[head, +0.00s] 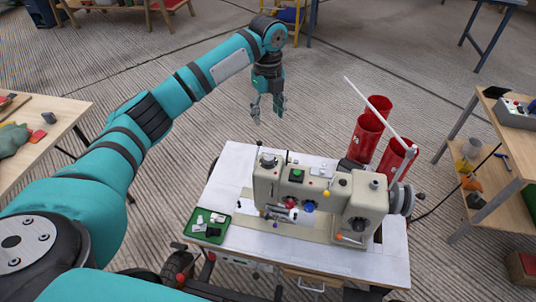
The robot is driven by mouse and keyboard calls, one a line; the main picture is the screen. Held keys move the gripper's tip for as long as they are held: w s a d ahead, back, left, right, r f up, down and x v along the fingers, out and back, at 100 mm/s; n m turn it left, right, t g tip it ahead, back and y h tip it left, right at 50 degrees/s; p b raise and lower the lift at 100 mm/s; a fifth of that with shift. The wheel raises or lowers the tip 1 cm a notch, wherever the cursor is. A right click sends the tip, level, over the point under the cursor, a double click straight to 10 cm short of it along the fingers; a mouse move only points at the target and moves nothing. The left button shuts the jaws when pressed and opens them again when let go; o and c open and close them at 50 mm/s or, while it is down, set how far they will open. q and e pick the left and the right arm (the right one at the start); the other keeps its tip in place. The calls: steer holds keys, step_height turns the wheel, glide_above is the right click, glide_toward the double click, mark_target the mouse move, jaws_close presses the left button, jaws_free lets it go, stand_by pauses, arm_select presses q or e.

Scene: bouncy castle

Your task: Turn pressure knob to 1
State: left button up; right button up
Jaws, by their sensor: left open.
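A beige sewing machine (347,200) stands on a white-topped table (228,190). It carries several small knobs and buttons: a dark-topped knob (267,160) at its upper left end, a blue dial (309,206) and a red dial (292,214) on its front. I cannot tell which is the pressure knob, and no number on any of them is readable. My left gripper (269,117) is open and empty, pointing down beyond the machine's left end, apart from it. My right gripper is out of view.
A green tray (191,237) with small items lies at the table's left. A wooden bench (52,137) is at left, shelving (505,176) at right. Open floor lies behind.

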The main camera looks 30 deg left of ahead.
mark_target(268, 156)
arm_select(q)
step_height(268, 156, down, 16)
steer(key=shift+r, duration=0.15)
steer(key=shift+f, duration=0.75)
steer(key=shift+c, duration=0.3)
jaws_close()
steer(key=shift+r+n+p, duration=0.25)
steer(key=shift+n+p, duration=0.65)
steer(key=shift+p, duration=0.15)
steer(key=n+p, duration=0.2)
steer(key=n, duration=0.1)
steer(key=shift+p, duration=0.4)
steer(key=n+p, duration=0.2)
steer(key=n, duration=0.1)
steer(key=shift+n, duration=0.4)
steer(key=shift+f+n+p, duration=0.1)
steer(key=shift+n+p, duration=0.75)
steer(key=shift+n, duration=0.75)
